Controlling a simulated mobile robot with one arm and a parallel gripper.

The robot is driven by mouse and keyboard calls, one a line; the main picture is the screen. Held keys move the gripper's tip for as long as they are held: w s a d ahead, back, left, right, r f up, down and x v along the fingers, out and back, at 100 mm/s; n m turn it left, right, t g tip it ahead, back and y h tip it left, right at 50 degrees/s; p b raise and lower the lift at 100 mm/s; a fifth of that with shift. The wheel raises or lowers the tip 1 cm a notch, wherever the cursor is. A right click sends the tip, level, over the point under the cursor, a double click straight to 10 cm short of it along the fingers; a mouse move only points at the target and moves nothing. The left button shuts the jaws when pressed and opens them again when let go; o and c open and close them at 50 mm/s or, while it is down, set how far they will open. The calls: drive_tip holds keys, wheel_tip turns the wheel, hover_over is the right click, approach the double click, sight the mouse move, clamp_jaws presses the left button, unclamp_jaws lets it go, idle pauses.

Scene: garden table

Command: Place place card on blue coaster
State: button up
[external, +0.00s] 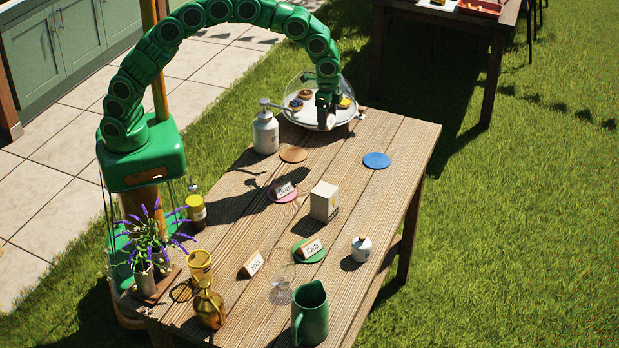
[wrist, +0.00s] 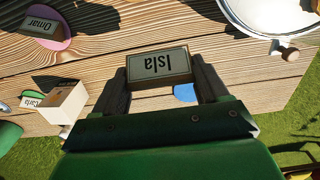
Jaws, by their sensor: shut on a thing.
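My gripper (external: 327,112) is at the far end of the table, in front of the cake plate. In the wrist view, my gripper (wrist: 161,82) is shut on a wooden place card (wrist: 160,66) reading "Isla", which appears upside down between the two fingers. In the external view the card is hard to make out. The blue coaster (external: 376,160) lies bare on the table, to the right of and nearer than my gripper. In the wrist view, a part of the blue coaster (wrist: 185,92) shows below the card, and the rest is hidden behind the gripper.
An "Omar" card (external: 285,188) stands on a pink coaster, and a "Carla" card (external: 311,250) on a green one. A "Felix" card (external: 253,264) stands on bare wood. A white box (external: 324,201) and a pump bottle (external: 265,133) stand nearby. Wood around the blue coaster is clear.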

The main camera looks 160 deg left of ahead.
drive_tip(key=shift+s+a+f, duration=0.2)
drive_tip(key=shift+s+a, duration=0.05)
drive_tip(key=shift+a, duration=0.25)
drive_tip(key=shift+w+a+f, duration=1.85)
drive_tip(key=shift+w+a, duration=0.05)
drive_tip(key=shift+a, duration=1.95)
hover_over(369, 158)
drive_tip(key=shift+s+d+f, duration=0.1)
drive_tip(key=shift+d+f, duration=0.05)
drive_tip(key=shift+f, duration=1.2)
drive_tip(key=shift+s+d+f, duration=0.1)
drive_tip(key=shift+f, duration=1.2)
drive_tip(key=shift+f, duration=0.1)
drive_tip(key=shift+w+a+f, duration=0.15)
drive_tip(key=shift+a+f, duration=0.05)
drive_tip(key=shift+f, duration=1.55)
drive_tip(key=shift+f, duration=0.1)
drive_tip(key=o, duration=1)
drive_tip(key=shift+o, duration=0.2)
